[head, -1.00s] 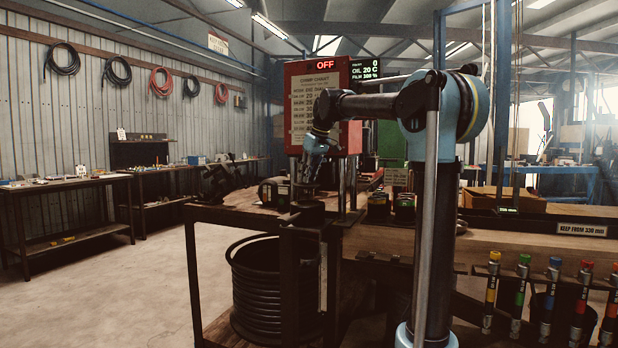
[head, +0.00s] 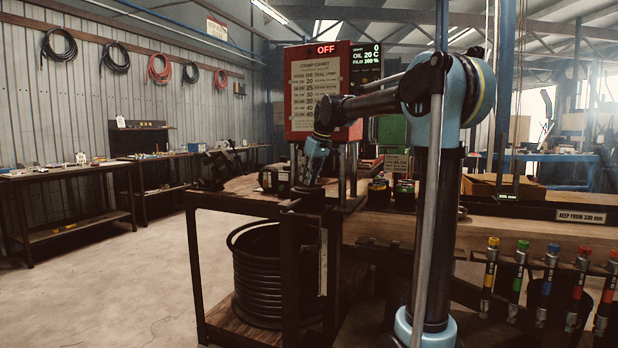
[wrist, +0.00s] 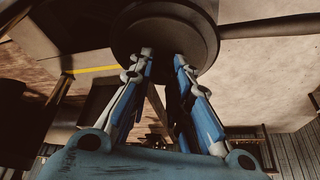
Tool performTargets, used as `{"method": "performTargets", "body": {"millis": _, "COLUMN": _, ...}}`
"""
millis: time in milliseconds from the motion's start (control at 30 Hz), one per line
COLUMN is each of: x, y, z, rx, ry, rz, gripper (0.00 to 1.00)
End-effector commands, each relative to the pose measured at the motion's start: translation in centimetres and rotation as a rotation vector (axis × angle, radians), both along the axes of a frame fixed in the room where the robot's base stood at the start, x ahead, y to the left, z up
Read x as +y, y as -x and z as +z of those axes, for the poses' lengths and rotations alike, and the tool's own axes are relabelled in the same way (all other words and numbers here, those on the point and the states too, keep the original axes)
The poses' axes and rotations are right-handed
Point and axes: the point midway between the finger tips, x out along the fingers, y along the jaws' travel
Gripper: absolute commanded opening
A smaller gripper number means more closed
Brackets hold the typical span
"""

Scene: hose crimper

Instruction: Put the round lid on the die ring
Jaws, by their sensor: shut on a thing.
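My gripper (wrist: 163,58) is shut on a dark round piece (wrist: 168,28), which looks like the round lid. The piece fills the top middle of the wrist view, with the blue and grey fingertips against it. In the head view my gripper (head: 310,181) points down at the near corner of the dark workbench. A dark round shape (head: 307,197) shows right under the fingers there. I cannot tell whether this is the lid alone or the lid over another part. I cannot make out the die ring for sure.
A red crimper panel (head: 299,92) reading OFF stands behind my gripper. A coil of black hose (head: 257,285) sits under the bench. Several colour-banded hose pieces (head: 490,272) hang at the right. Open floor (head: 110,290) lies at the left.

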Motion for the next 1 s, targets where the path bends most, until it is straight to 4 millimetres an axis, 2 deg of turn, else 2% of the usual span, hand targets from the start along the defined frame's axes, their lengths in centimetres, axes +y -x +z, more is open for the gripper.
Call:
{"method": "performTargets", "body": {"millis": 667, "x": 0.21, "y": 0.04, "z": -0.54, "rx": 0.0, "ry": 0.0, "rz": 0.002, "gripper": 0.0}}
{"method": "performTargets", "body": {"millis": 700, "x": 0.2, "y": 0.05, "z": -0.55, "rx": 0.0, "ry": 0.0, "rz": 0.002, "gripper": 0.23}}
{"method": "performTargets", "body": {"millis": 800, "x": 0.2, "y": 0.04, "z": -0.54, "rx": 0.0, "ry": 0.0, "rz": 0.002, "gripper": 0.41}}
{"method": "performTargets", "body": {"millis": 1000, "x": 0.19, "y": 0.05, "z": -0.53, "rx": 0.0, "ry": 0.0, "rz": 0.002, "gripper": 0.41}}
